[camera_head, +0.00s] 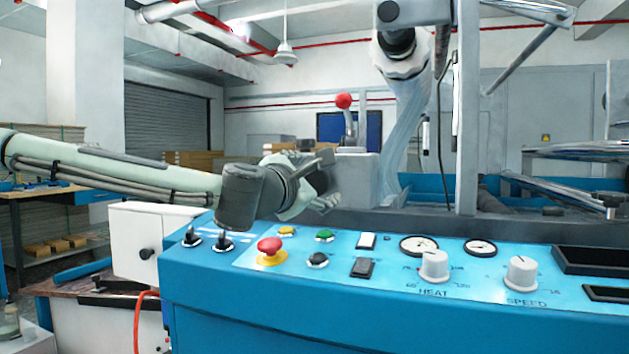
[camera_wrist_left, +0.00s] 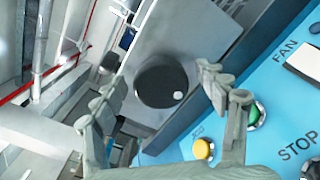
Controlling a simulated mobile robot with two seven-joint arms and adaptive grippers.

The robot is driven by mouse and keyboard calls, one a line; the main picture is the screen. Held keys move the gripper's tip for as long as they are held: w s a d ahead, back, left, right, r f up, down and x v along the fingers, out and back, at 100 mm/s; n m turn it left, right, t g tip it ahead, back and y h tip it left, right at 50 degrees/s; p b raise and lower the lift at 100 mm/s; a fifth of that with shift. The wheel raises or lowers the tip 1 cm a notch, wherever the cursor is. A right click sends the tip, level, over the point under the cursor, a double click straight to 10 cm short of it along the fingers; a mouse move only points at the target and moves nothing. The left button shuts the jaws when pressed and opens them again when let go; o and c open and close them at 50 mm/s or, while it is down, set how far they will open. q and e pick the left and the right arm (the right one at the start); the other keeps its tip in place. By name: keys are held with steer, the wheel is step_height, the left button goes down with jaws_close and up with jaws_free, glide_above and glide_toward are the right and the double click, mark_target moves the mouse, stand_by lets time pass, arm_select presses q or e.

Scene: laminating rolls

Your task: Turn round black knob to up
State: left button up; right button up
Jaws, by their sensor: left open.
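The round black knob (camera_wrist_left: 160,82) is on a grey panel in the left wrist view. It has a white dot near its rim, at the lower right in that view. My left gripper (camera_head: 322,182) is open in front of the grey housing (camera_head: 357,178). In the left wrist view its two fingers (camera_wrist_left: 160,84) stand apart on either side of the knob, with none seen touching it. How far the fingertips are from the knob is hard to tell. In the head view I cannot make out the knob behind my gripper. My right gripper is not in view.
The blue control panel (camera_head: 400,300) lies below my left arm. It carries a red emergency button (camera_head: 270,246), a green button (camera_head: 324,235), a yellow button (camera_head: 287,230) and white HEAT (camera_head: 434,266) and SPEED (camera_head: 521,273) knobs. A red ball lever (camera_head: 344,101) stands above the housing.

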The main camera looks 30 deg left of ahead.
arm_select(q)
steer(key=c, duration=1.1)
steer(key=shift+c, duration=0.2)
